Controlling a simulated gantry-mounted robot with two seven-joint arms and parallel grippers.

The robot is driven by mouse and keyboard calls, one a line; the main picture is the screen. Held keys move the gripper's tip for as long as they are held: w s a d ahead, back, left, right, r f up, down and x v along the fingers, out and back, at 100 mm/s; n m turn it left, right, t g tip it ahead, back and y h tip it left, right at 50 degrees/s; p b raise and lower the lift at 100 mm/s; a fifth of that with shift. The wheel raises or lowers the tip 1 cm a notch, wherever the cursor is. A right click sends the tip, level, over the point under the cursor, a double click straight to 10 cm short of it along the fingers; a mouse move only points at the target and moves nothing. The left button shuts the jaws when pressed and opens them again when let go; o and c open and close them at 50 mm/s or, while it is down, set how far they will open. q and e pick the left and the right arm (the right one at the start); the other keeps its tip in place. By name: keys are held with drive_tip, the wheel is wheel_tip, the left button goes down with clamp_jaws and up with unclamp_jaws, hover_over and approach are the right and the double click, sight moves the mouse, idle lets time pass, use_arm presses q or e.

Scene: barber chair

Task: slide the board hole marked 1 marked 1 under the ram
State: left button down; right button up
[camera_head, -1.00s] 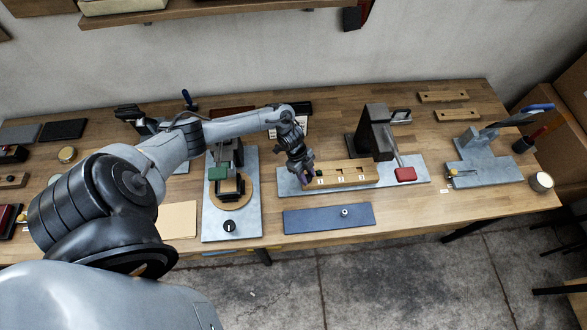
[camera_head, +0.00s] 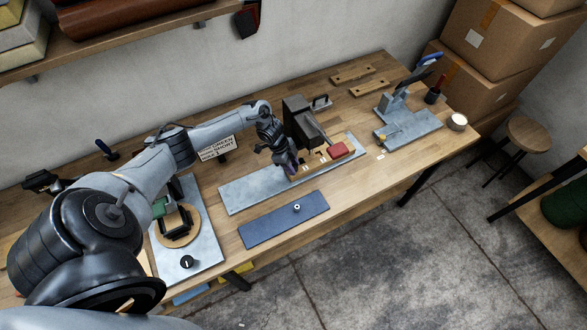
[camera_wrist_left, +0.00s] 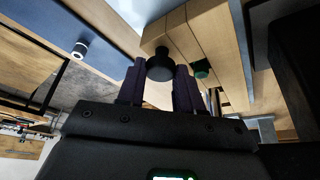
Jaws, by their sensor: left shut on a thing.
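The wooden board (camera_head: 312,165) lies on a pale grey base plate (camera_head: 245,190) at the foot of the dark press (camera_head: 300,118). Its right part is beside the press, partly hidden by the red-ended lever (camera_head: 341,150). My left gripper (camera_head: 288,166) is at the board's left end. In the left wrist view, its fingers (camera_wrist_left: 160,85) are closed around a dark knob (camera_wrist_left: 160,63) on the end of the board (camera_wrist_left: 205,35). The ram's tip and its alignment with the hole marked 1 cannot be made out. My right gripper is not in view.
A blue mat (camera_head: 270,228) with a small metal piece (camera_head: 297,208) lies in front of the plate. A grey fixture (camera_head: 405,125) stands to the right, and another plate with a round wooden disc (camera_head: 178,232) to the left. The plate is clear left of the gripper.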

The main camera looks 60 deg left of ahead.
use_arm(q)
drive_tip(key=c, duration=0.8)
unclamp_jaws()
drive_tip(key=shift+o, duration=0.2)
drive_tip(key=v, duration=1)
drive_tip(key=shift+a+r, duration=0.2)
drive_tip(key=shift+r, duration=0.15)
drive_tip(key=shift+s, duration=0.1)
drive_tip(key=shift+c, duration=0.4)
